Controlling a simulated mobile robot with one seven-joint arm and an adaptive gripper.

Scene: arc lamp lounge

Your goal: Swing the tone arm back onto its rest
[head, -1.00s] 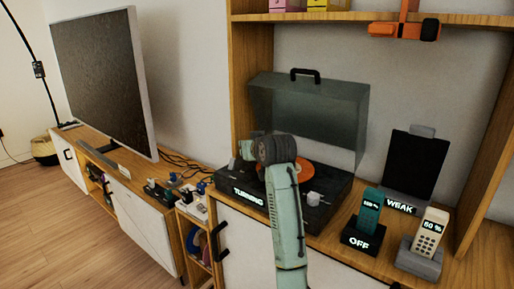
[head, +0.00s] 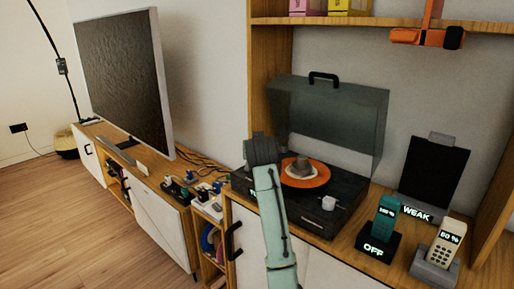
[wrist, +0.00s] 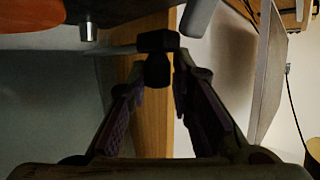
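The turntable (head: 345,188) stands on the wooden cabinet with its smoky lid raised. An orange record (head: 318,180) lies on it with a grey, pale-rimmed piece at its centre. I cannot make out the tone arm in the head view, where my arm covers the left of the deck. In the wrist view a thin metal rod (wrist: 122,49) runs to a black block (wrist: 158,42), likely the tone arm and its end. My gripper (wrist: 160,78) has its fingers apart, with the block's lower part at or between the tips. Contact cannot be judged.
An orange headset (head: 425,37) hangs above. A television (head: 120,85) and small gadgets are at left.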

